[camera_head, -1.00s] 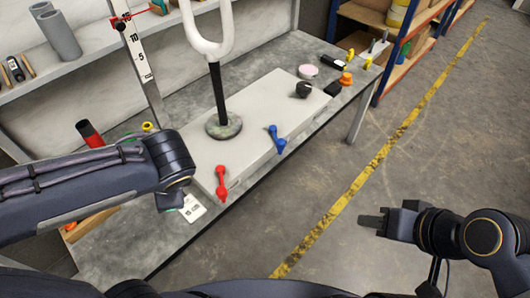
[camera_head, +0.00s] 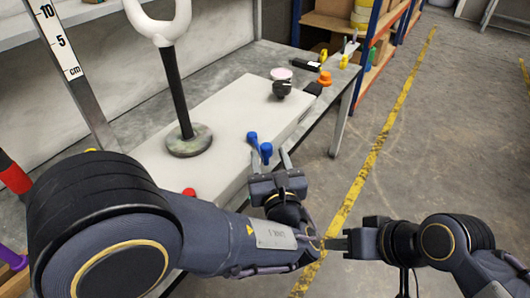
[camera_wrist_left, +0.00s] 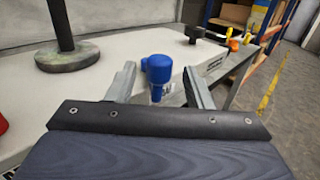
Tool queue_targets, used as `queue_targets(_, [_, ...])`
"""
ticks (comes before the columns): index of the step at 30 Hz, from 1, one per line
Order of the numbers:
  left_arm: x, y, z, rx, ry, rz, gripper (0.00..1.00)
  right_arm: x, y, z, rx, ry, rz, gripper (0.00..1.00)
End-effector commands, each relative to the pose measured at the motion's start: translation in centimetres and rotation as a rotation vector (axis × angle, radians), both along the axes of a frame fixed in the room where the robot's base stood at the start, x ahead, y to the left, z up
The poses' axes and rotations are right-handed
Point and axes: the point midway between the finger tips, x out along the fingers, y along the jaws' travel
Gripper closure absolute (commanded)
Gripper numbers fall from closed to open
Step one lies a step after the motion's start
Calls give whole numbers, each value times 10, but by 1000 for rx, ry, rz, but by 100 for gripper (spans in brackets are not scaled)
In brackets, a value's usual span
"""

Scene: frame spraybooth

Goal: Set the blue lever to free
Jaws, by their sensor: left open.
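The blue lever (camera_head: 259,146) is on the white panel (camera_head: 222,112), near its front edge. In the left wrist view the blue lever (camera_wrist_left: 158,72) shows centrally, with a rounded blue end and a second blue part beside it. My left gripper (camera_head: 269,160) is open just in front of it. In the wrist view its fingers (camera_wrist_left: 160,88) stand apart on either side of the lever, with no clear contact. My right gripper (camera_head: 338,243) is away at the right, over the floor; its finger gap is unclear. Any label by the lever is unreadable.
A red lever (camera_head: 189,191) is mostly hidden behind my left arm. A black knob (camera_head: 281,89) is further back on the panel. A black post (camera_head: 177,95) on a round base carries a white loop. Floor right of the bench is open.

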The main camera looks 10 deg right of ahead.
Motion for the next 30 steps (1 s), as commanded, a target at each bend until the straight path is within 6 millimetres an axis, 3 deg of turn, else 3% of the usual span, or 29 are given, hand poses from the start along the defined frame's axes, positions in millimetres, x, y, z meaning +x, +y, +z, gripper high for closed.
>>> queue_targets(6, [27, 1, -1, -2, 1, 3, 53, 0, 0, -8, 0, 0, 0, 64])
queue_targets(17, [32, 1, 0, -1, 1, 2, 54, 0, 0, -8, 0, 1, 0, 64])
queue_targets(27, [32, 1, 0, -1, 1, 2, 99, 0, 0, -8, 0, 1, 0, 64])
queue_targets(30, [32, 1, 0, -1, 1, 2, 100, 0, 0, -8, 0, 1, 0, 64])
